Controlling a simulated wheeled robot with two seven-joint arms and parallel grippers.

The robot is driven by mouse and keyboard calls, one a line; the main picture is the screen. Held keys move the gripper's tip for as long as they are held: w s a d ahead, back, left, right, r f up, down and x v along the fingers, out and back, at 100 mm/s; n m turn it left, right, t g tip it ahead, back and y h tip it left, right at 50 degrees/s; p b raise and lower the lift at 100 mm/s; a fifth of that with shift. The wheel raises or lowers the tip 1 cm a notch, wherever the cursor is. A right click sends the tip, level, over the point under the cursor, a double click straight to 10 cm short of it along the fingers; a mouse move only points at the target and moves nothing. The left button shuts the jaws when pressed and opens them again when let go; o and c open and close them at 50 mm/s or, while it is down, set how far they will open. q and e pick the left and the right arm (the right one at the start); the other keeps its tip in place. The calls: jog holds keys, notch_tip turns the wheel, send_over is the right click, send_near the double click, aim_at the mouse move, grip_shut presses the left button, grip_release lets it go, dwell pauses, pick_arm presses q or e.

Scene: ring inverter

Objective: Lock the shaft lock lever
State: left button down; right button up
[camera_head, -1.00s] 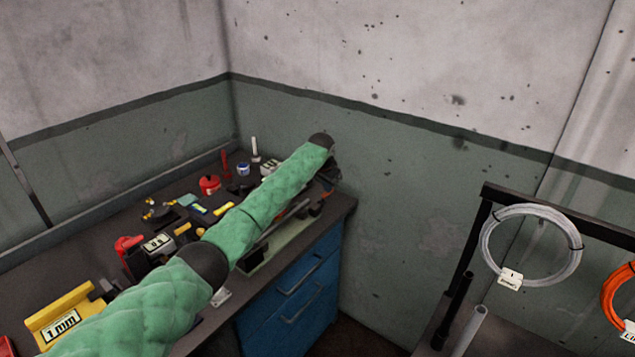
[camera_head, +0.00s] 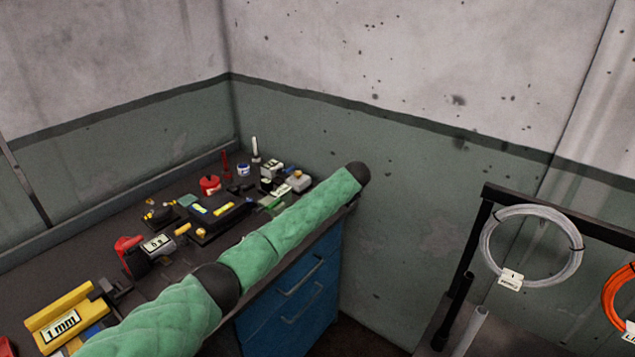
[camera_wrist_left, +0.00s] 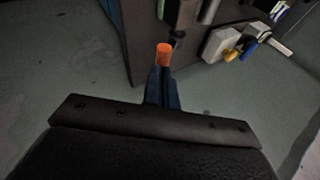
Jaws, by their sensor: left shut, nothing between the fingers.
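I cannot make out the shaft lock lever for certain in either view. A pale grey device (camera_wrist_left: 222,45) with a yellow and a blue part stands on the bench edge in the left wrist view. My left gripper (camera_wrist_left: 160,78) shows as narrow dark fingers, shut and empty. An orange piece (camera_wrist_left: 163,53) shows at their far end; I cannot tell whether it touches them. The gripper is left of the grey device in that view. In the head view my green left arm reaches along the bench front and its gripper is hidden. My right gripper is not in view.
The dark workbench (camera_head: 75,262) holds a yellow 1 mm block (camera_head: 58,318), a red-and-black device (camera_head: 140,254) and several small tools. Blue drawers (camera_head: 292,300) are below it. A rack (camera_head: 470,240) at right holds a white wire coil (camera_head: 487,262). Walls close the corner.

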pick_arm(q)
jog(key=shift+s+d+f, duration=0.15)
jog(key=shift+d+f, duration=0.05)
jog(key=shift+f, duration=0.25)
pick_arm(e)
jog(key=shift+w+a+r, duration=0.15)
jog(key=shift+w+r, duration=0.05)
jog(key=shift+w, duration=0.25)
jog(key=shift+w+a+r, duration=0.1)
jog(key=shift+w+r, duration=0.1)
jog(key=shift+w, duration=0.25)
